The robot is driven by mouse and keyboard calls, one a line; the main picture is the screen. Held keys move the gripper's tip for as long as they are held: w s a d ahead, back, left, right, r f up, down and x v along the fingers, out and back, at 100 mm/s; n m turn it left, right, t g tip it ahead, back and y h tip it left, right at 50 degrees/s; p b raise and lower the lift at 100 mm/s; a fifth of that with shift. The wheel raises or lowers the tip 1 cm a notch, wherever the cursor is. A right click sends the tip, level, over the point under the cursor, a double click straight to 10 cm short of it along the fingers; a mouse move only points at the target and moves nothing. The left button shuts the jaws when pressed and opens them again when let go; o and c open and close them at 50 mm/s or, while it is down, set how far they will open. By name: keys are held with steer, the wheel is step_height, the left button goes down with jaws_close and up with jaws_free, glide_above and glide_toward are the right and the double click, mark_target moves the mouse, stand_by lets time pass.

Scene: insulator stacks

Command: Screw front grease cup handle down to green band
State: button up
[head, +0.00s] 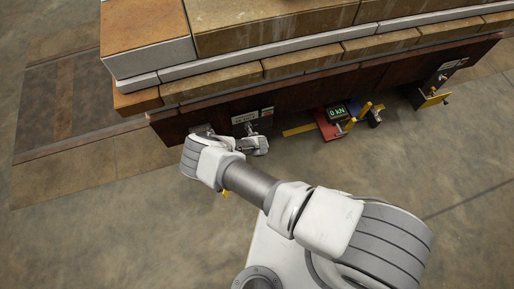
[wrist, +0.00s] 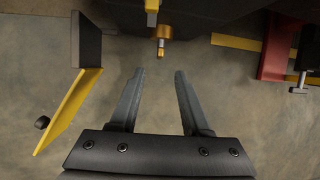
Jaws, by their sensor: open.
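The grease cup (wrist: 162,33) shows in the wrist view as a small brass-coloured collar with a narrow stem pointing toward me. It sits at the top centre, below a dark overhanging face. My gripper (wrist: 159,72) is open and empty. Its two dark fingers point toward the cup, one on each side of its line, and the stem's end appears just short of the fingertips, apart from them. I cannot make out a green band. In the head view my arm reaches to the dark beam's front edge, and its wrist hides the cup.
A yellow bracket (wrist: 68,110) with a dark knob stands left of my fingers. A red block (wrist: 276,48) and a yellow strip (wrist: 235,42) are at the right. In the head view, a display (head: 336,113) reads 0 kN beside the dark beam (head: 300,92).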

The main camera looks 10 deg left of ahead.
steer(key=b+x, duration=0.4)
steer(key=x, duration=0.5)
steer(key=shift+w+f, duration=0.15)
steer(key=shift+f, duration=0.2)
jaws_close()
